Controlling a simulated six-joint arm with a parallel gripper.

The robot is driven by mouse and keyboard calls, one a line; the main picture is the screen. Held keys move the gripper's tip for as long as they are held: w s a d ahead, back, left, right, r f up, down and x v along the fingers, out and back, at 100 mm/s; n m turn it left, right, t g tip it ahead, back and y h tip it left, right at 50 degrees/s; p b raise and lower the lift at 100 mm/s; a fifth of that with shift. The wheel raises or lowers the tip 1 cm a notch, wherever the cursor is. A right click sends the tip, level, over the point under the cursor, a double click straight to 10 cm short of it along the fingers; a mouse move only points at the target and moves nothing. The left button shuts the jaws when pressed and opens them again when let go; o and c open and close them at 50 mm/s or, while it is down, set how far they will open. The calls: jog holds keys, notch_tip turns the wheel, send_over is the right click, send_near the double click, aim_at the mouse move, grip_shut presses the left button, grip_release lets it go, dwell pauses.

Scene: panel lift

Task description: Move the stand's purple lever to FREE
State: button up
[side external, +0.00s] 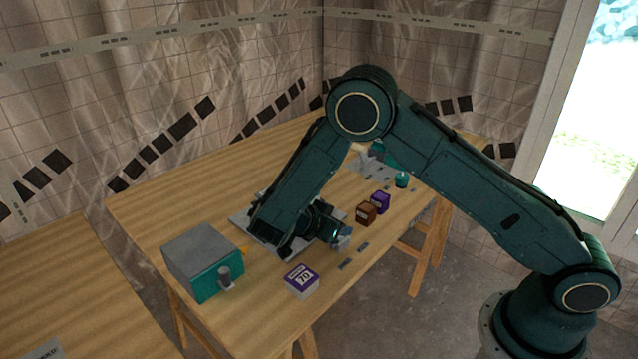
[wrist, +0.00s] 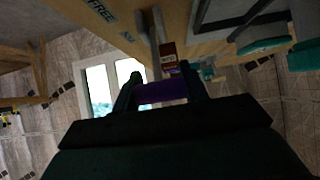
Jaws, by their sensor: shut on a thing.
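The purple lever (wrist: 162,93) shows in the wrist view as a purple bar between the two dark fingers of my gripper (wrist: 164,88). My gripper is shut on it. A grey arm or post (wrist: 150,32) shows just beyond it. The label FREE (wrist: 102,10) is on the wood at the upper left of the wrist view, and a second small label (wrist: 127,36) lies beside it, unreadable. In the side view my gripper (side external: 342,240) is low near the table's front edge, by a grey plate (side external: 243,222). There my arm hides the lever and most of the stand.
A grey and teal box (side external: 203,255) stands to the left. A purple-and-white box (side external: 301,280) is near the front edge. A brown block (side external: 365,213), a purple block (side external: 380,202) and a teal jar (side external: 402,180) stand to the right. The table's back left (side external: 175,205) is clear.

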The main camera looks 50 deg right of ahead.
jog(key=shift+a+h, duration=0.25)
jog(key=shift+h, duration=0.05)
jog(key=shift+f, duration=0.1)
jog(key=o, duration=1.4)
jog(key=v, duration=1.3)
jog(key=shift+a, duration=0.4)
